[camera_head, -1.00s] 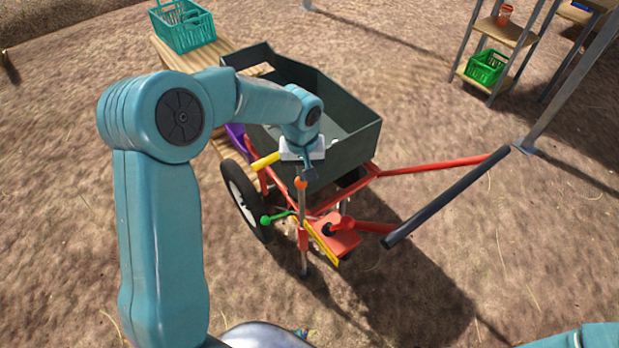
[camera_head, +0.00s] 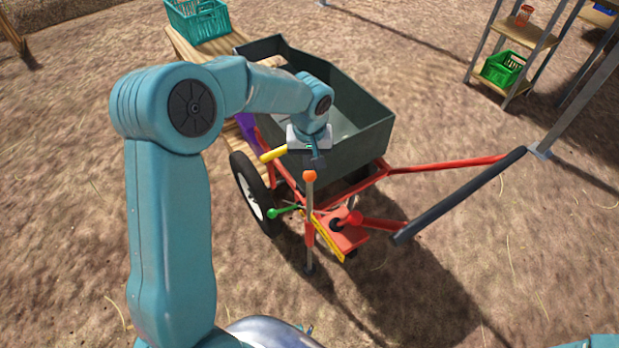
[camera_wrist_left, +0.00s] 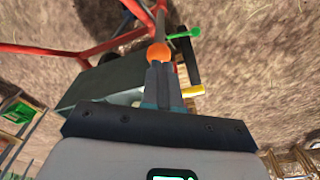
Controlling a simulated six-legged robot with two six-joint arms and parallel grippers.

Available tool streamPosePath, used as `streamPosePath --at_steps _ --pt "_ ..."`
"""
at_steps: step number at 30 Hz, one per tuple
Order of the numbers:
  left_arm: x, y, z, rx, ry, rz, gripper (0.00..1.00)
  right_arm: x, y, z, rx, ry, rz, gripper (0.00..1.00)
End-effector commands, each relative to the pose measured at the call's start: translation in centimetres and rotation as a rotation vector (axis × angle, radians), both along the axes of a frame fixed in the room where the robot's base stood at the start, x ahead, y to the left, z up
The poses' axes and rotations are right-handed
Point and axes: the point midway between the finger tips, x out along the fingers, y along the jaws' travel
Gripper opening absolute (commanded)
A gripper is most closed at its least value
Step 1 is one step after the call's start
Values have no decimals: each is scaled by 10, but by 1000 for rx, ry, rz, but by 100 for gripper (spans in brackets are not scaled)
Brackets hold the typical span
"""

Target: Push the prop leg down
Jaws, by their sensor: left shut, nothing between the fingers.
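The prop leg (camera_head: 309,225) is an upright metal rod with an orange knob on top, standing at the front of the red cart frame. Its foot is at the ground. My left gripper (camera_head: 315,160) is shut and empty, just above the orange knob in the head view. In the left wrist view the closed fingertips (camera_wrist_left: 162,68) overlap the orange knob (camera_wrist_left: 159,52); whether they touch it I cannot tell. A green-knobbed lever (camera_head: 284,211) and a red knob (camera_head: 352,218) sit beside the leg. My right gripper is not in view.
The cart's dark green tub (camera_head: 355,150) stands behind the leg, with a wheel (camera_head: 252,195) at left. A red drawbar with a black handle (camera_head: 460,195) reaches right. A wooden bench with a teal crate (camera_head: 198,20) and a shelf with a green crate (camera_head: 502,68) stand behind.

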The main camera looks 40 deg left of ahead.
Motion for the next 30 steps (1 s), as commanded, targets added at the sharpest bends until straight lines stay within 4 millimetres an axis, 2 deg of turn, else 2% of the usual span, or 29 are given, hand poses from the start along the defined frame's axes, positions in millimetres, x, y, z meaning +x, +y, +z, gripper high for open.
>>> streamPosePath --at_steps 1,6,22,30 --pt "1 0 -12 0 1 0 0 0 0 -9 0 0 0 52" --pt "3 1 -32 0 1 0 0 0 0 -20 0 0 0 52" --pt "3 2 -42 0 2 0 0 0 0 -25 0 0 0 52" --pt "3 2 -74 0 4 -1 0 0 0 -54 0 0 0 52"
